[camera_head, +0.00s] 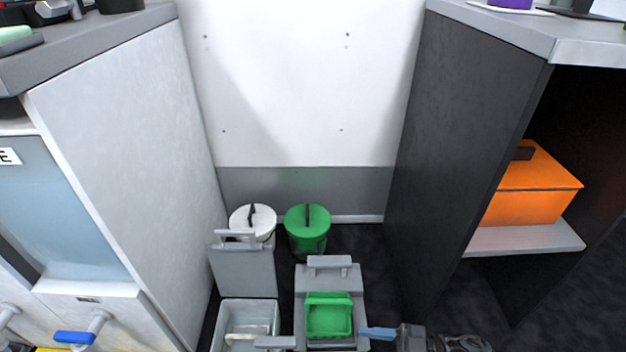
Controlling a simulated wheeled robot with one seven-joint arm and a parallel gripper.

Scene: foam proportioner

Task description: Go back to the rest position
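A dark grey jointed part, seemingly my gripper (412,338), shows at the bottom edge, right of centre, cut off by the frame. A flat blue-grey piece (378,333) sticks out to its left, near the grey box with the green basket (329,318). I cannot tell whether this piece touches the box or belongs to the gripper. The finger opening cannot be made out, and nothing is clearly seen held.
Grey cabinets flank a narrow floor space. A white-lidded bucket (253,222), a green bucket (307,232) and an open grey box (245,277) stand there. An orange box (536,187) sits on the right shelf. A blue valve handle (75,338) is lower left.

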